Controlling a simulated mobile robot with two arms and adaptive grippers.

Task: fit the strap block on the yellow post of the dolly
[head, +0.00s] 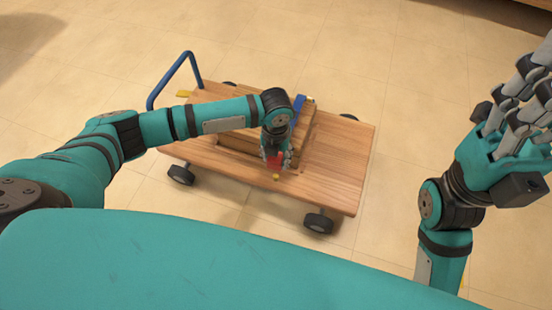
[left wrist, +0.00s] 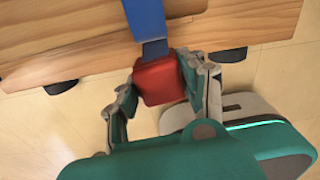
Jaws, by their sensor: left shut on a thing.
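The strap block (left wrist: 158,80) is a red block at the end of a blue strap (left wrist: 148,22). My left gripper (head: 275,158) is shut on this block, one finger on each side, and holds it near the dolly's front edge. The dolly (head: 338,165) has a wooden deck. The yellow post (head: 276,177) shows as a small yellow spot just below the block in the head view. I cannot tell the gap between block and post. The post does not show in the left wrist view. My right gripper (head: 520,95) is at the right, fingers spread and empty.
A wooden load (head: 240,143) sits on the deck with the blue strap over it. A blue handle (head: 178,75) rises at the far left. Another yellow piece (head: 184,93) is near it. Black wheels (head: 319,222) stick out below. The tiled floor around is clear.

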